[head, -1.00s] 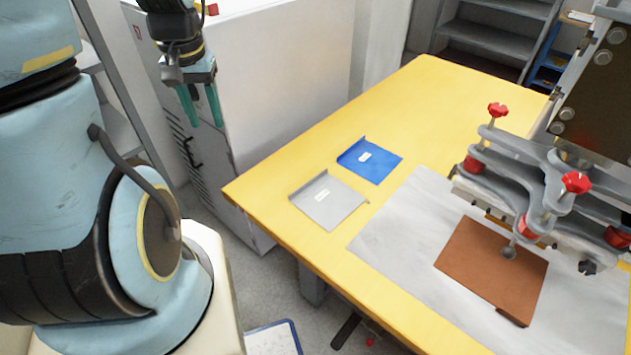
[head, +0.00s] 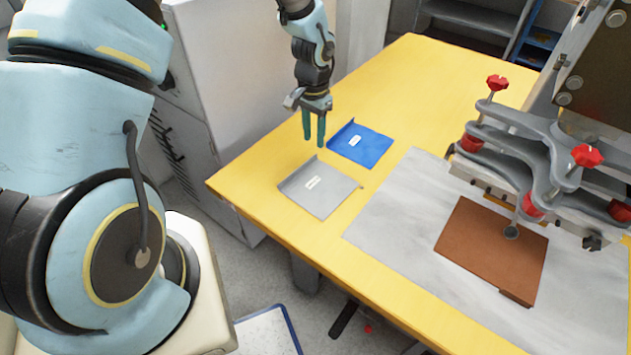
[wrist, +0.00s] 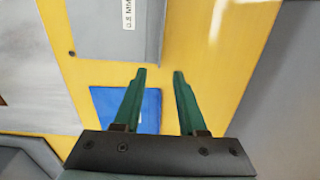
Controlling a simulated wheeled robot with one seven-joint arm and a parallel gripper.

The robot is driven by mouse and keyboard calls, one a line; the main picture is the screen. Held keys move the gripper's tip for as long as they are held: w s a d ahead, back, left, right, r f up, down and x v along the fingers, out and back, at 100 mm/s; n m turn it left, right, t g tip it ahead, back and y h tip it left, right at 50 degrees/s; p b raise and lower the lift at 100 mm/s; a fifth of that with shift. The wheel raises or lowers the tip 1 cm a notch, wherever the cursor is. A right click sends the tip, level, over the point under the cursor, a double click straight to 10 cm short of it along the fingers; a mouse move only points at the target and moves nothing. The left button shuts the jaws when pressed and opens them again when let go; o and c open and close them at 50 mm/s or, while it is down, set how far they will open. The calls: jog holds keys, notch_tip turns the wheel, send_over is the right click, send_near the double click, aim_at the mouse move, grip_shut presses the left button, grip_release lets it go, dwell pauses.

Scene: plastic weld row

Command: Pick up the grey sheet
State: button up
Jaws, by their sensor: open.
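The grey sheet (head: 325,192) lies flat on the yellow table, with a raised edge on its left side and a small white label. In the wrist view the grey sheet (wrist: 110,28) shows at the top, partly out of frame. My gripper (head: 314,143) is open and empty. It hangs fingers down above the table, just beyond the grey sheet and close to the blue sheet. In the wrist view the green fingertips (wrist: 159,73) point towards the grey sheet's side and lie apart from it.
A blue sheet (head: 362,147) lies behind the grey one, and one finger overlaps it in the wrist view (wrist: 104,100). A brown sheet (head: 480,245) lies under a grey clamp fixture with red knobs (head: 587,156) at the right. The table's far part (head: 420,75) is clear.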

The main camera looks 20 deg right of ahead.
aim_at(315, 155)
jog(key=shift+d+f+p, duration=0.1)
jog(key=shift+f+p, duration=1.15)
jog(key=shift+f, duration=1.6)
grip_shut()
